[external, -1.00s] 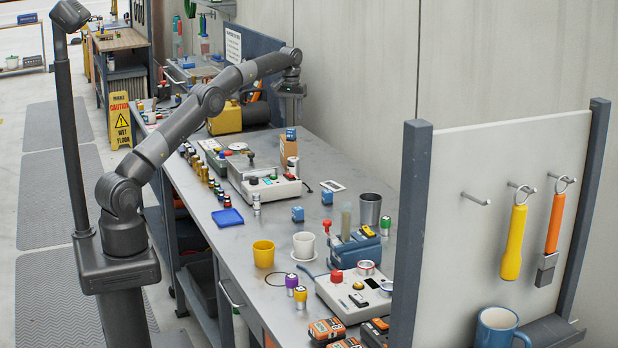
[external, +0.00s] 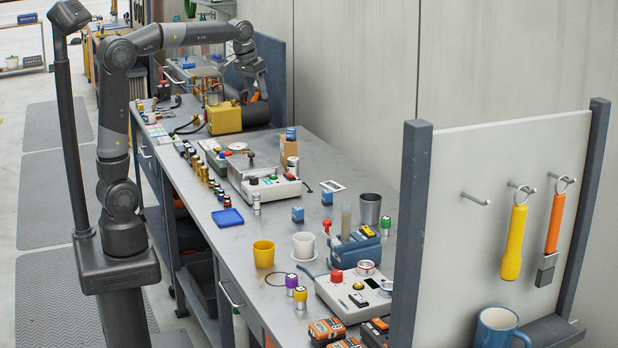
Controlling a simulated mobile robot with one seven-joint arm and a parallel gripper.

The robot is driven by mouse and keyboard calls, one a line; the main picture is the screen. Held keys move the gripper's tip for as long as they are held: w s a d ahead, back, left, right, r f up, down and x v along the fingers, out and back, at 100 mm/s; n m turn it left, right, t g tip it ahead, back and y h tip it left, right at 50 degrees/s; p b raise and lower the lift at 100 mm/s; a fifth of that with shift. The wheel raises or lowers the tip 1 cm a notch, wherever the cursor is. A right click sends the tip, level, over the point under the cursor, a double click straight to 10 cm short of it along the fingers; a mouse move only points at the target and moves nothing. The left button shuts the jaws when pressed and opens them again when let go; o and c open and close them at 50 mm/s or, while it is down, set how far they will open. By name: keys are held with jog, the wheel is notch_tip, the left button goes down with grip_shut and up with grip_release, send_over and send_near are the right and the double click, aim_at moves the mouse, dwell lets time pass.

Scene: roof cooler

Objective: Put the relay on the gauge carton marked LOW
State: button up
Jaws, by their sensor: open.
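A third blue block (external: 291,133) sits on top of an upright brown carton (external: 288,150). No LOW marking can be read on any carton at this size, and I cannot tell which block the task means. My gripper (external: 263,93) hangs open over the far end of the bench, near the blue-grey panel. It is far from the blue blocks and appears empty; its fingertips are small and hard to make out.
A yellow case (external: 224,117) stands just left of and below my gripper. Two grey instrument boxes, one box (external: 270,187) mid-bench and one (external: 352,298) nearer, a blue tray (external: 228,217), a yellow cup (external: 263,254) and several small bottles crowd the bench.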

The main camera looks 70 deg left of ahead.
jog(key=s+d+f+m, duration=0.1)
jog(key=s+d+f, duration=0.2)
jog(key=s, duration=0.5)
jog(key=s+d+f+m+t, duration=0.1)
jog(key=s+d+f, duration=0.2)
jog(key=s+f, duration=0.2)
jog(key=s+d+f+m+t, duration=0.1)
jog(key=s+f, duration=0.3)
jog(key=s, duration=0.7)
jog(key=shift+s+d+m+h, duration=0.3)
jog(key=shift+s+d+m, duration=0.1)
jog(key=shift+d, duration=0.5)
